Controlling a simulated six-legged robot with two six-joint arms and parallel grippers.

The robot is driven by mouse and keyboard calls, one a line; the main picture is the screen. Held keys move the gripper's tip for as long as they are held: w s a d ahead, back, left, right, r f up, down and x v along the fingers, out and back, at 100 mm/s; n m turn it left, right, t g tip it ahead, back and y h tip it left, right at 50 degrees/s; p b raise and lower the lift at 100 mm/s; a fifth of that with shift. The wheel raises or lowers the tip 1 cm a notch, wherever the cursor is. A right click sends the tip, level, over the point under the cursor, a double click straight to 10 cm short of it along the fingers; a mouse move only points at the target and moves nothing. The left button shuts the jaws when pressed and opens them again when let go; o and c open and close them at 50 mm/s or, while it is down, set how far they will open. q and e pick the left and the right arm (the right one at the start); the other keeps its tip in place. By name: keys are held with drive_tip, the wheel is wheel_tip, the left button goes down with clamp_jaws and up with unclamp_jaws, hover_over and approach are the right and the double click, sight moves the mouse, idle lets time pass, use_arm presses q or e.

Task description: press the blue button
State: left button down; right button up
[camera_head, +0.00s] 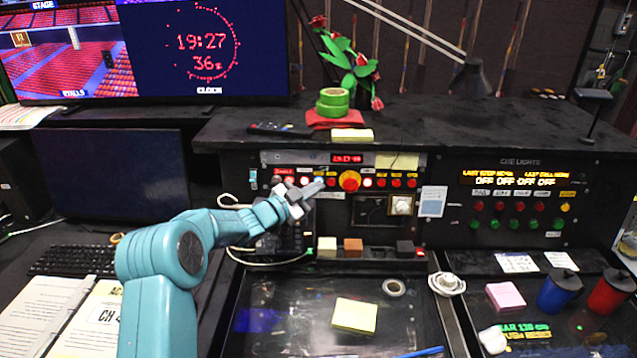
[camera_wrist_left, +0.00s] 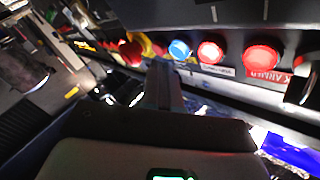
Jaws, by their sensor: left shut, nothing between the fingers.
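The blue button (camera_wrist_left: 179,49) shows in the left wrist view as a round blue cap in a row on the dark console, with red buttons on both sides. In the head view my left gripper's tip covers or crowds its place in the row, so I cannot make out its colour there. My left gripper (camera_head: 315,188) is shut and empty, pointing at the button row. In the left wrist view its fingers (camera_wrist_left: 161,82) end just below and left of the blue button. I cannot tell whether they touch the panel. My right gripper is not in view.
A cue lights panel (camera_head: 520,200) is at right. A monitor (camera_head: 150,50) stands at upper left. Yellow notes (camera_head: 355,315) and a tape ring (camera_head: 394,287) lie on the desk.

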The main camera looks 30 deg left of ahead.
use_arm(q)
drive_tip(key=shift+w+a, duration=0.1)
drive_tip(key=shift+w, duration=0.1)
idle(0.4)
drive_tip(key=shift+w+a+f, duration=0.1)
drive_tip(key=shift+w, duration=0.1)
drive_tip(key=shift+w+a, duration=0.2)
drive_tip(key=shift+w, duration=0.1)
idle(0.6)
idle(0.4)
drive_tip(key=shift+s+d+b, duration=0.25)
drive_tip(key=shift+s+b, duration=0.1)
drive_tip(key=shift+b, duration=0.25)
drive_tip(key=shift+s+d, duration=0.1)
drive_tip(key=shift+s, duration=0.1)
drive_tip(key=shift+s+d, duration=0.1)
